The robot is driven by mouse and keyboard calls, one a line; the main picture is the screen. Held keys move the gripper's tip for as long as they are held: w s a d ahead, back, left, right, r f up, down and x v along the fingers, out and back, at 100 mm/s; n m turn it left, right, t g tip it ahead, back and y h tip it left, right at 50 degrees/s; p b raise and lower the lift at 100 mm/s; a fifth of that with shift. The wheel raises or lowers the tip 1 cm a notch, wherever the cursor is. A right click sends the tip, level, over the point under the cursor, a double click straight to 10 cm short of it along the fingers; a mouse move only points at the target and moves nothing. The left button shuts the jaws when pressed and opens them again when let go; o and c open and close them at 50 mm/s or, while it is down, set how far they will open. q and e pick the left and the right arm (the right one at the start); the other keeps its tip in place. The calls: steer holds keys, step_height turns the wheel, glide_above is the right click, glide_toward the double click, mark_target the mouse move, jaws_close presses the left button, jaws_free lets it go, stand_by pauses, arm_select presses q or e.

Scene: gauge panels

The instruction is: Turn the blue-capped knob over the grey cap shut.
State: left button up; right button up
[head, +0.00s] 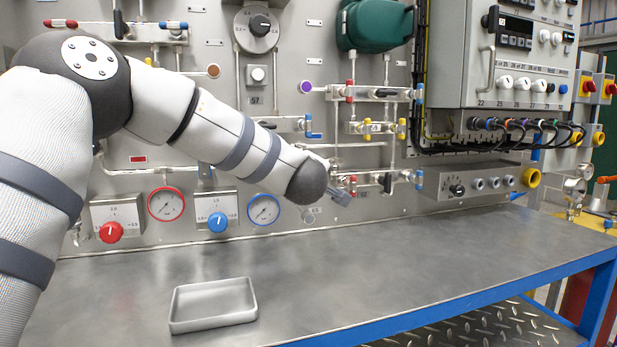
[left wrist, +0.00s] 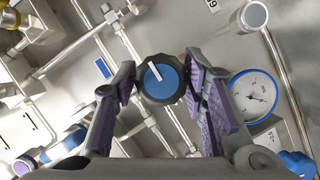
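The blue-capped knob (left wrist: 160,80) has a dark ribbed rim and a white pointer line. In the left wrist view it sits between the two fingers of my left gripper (left wrist: 160,73), the pointer slanting toward the upper left. The fingers, with purple pads, are spread on either side of the knob; I cannot tell if they touch it. My right gripper is out of view.
A blue-rimmed gauge (left wrist: 252,95) stands right of the fingers in the wrist view. Pipes and coloured valves (head: 376,92) crowd the panel. A grey tray (head: 213,322) lies on the metal bench (head: 400,262), which is otherwise clear. A control box (head: 470,180) is to the right.

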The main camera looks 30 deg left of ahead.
arm_select(q)
steer(key=shift+o, duration=0.6)
steer(key=v, duration=1.2)
steer(key=shift+f, duration=0.1)
